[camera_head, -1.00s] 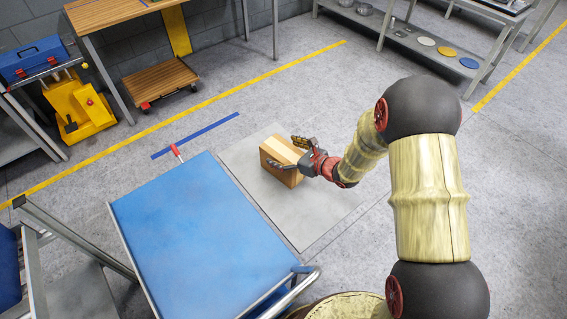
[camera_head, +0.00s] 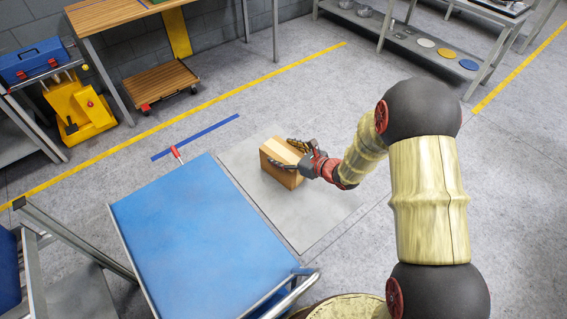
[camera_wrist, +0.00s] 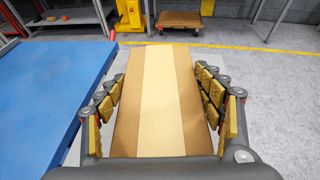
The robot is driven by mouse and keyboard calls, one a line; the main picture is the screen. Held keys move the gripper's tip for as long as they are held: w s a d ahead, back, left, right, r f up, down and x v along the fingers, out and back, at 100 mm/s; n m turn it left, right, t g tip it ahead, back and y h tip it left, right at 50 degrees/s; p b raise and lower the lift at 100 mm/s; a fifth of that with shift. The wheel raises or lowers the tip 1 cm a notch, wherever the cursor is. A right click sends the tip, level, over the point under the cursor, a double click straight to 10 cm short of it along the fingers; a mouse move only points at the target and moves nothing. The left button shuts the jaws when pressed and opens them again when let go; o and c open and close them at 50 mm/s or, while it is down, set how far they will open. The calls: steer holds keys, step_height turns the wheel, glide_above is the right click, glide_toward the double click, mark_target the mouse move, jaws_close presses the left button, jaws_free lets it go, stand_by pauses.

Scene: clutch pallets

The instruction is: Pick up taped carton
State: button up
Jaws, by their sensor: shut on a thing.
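The taped carton (camera_head: 281,159) is a brown box with a pale tape strip along its top. It stands upright on a light grey floor plate in the head view. My gripper (camera_head: 293,155) reaches it from the right, with a finger on each side. In the wrist view the carton (camera_wrist: 158,100) fills the middle, between the two padded fingers of my gripper (camera_wrist: 165,105), which are shut on it. The carton's underside is hidden, so I cannot tell whether it touches the plate.
A blue-topped cart (camera_head: 200,235) stands close to the left of the carton, with a metal handle at its front right. The grey floor plate (camera_head: 320,215) is otherwise bare. A wooden dolly (camera_head: 160,80) and a yellow machine (camera_head: 80,108) stand at the back left.

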steer(key=c, duration=0.9)
steer(key=shift+r, duration=0.15)
